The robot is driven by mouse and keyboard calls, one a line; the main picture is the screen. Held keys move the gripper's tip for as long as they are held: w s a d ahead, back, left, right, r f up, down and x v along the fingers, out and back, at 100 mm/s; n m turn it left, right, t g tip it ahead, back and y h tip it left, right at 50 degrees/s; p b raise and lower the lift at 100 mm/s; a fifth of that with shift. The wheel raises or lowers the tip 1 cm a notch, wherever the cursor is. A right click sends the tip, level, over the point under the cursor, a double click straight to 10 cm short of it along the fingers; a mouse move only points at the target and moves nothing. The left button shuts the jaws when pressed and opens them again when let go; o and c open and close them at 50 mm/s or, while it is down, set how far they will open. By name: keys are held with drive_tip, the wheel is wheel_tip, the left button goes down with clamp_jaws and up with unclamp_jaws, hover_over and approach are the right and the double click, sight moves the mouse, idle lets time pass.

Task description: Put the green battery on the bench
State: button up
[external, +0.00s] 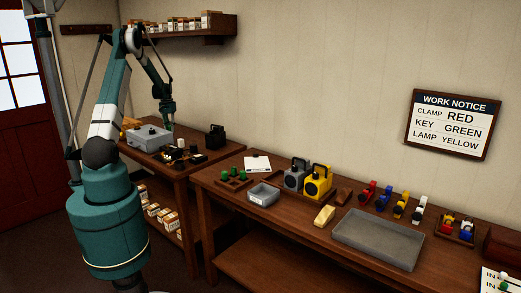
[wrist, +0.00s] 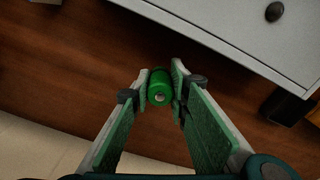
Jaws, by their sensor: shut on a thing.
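The green battery (wrist: 160,86) is a short green cylinder with a pale metal end, held between the fingertips in the wrist view. My gripper (wrist: 160,92) is shut on it, with one finger on each side. Dark brown wood of the bench lies below it; I cannot tell whether the battery touches the wood. In the external view my gripper (external: 170,126) points down over the left bench (external: 207,158), behind the grey box (external: 148,138). The battery cannot be made out clearly there.
The grey box is close beside the battery in the wrist view. A black lantern-like object (external: 215,136) and small dark parts (external: 180,155) lie to the right on the left bench. The right bench holds a tray of green pieces (external: 232,178), lanterns (external: 317,181) and a grey tray (external: 378,239).

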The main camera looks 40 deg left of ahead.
idle(0.3)
drive_tip(key=shift+f, duration=1.85)
drive_tip(key=shift+f, duration=0.1)
drive_tip(key=o, duration=0.9)
wheel_tip(320, 180, up, 12)
drive_tip(key=shift+r, duration=0.15)
